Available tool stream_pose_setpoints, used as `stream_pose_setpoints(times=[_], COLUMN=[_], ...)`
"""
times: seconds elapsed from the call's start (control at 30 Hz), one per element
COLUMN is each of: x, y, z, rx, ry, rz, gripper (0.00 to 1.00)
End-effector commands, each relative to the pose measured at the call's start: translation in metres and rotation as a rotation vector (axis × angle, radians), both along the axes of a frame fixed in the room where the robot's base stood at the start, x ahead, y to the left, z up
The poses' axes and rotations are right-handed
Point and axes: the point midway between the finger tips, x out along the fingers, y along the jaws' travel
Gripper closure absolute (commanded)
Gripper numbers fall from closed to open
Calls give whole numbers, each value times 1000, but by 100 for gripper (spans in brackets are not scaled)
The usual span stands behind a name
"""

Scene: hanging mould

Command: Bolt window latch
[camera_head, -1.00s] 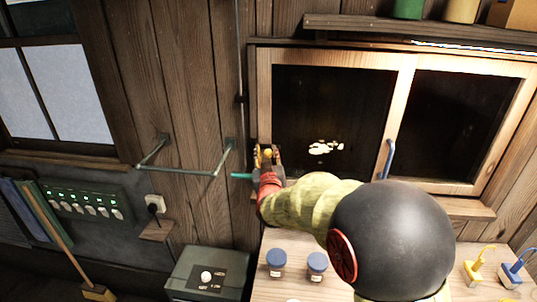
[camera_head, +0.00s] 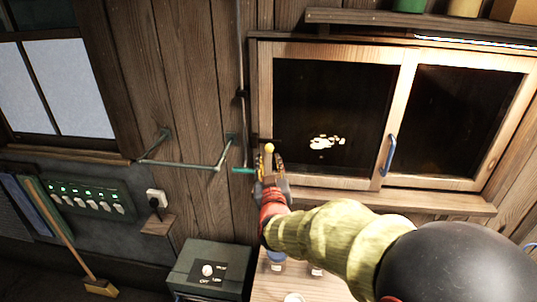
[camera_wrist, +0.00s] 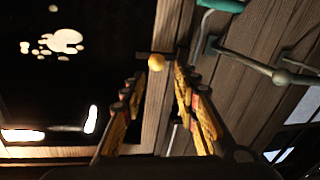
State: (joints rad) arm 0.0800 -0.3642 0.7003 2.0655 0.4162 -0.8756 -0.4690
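The window latch shows as a round yellow knob (camera_head: 269,148) on the left frame of the sliding window (camera_head: 262,95). In the wrist view the yellow knob (camera_wrist: 156,62) sits against a short dark bar, just past my fingertips. My gripper (camera_head: 269,163) is just below the knob in the head view. It also shows in the wrist view (camera_wrist: 158,76), with its two yellow fingers apart and nothing held between them. The knob appears clear of both fingers. How far the latch bar is engaged cannot be told.
A teal-handled pipe crank (camera_head: 243,170) projects from the wall close left of my gripper. A blue handle (camera_head: 389,155) is on the window's middle frame. A shelf (camera_head: 350,18) runs above. A workbench (camera_head: 262,290) with jars and a grey box (camera_head: 205,262) lie below.

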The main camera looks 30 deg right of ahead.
Motion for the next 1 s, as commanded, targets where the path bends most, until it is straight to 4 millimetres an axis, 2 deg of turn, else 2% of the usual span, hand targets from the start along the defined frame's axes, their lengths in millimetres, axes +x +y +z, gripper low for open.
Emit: stream_pose_setpoints(times=[0.1, 0.3, 0.87, 0.93, 1.0], x=[-16, -30, -31, -30, -29], y=[7, 13, 13, 15, 20], z=[1, 0, 0, -6, -22], rx=[-1, 0, 4, 30, 72], ry=[-2, -1, -2, 12, 56], rz=[0, 0, 0, 6, 26], gripper=[70, 70, 70, 70, 70])
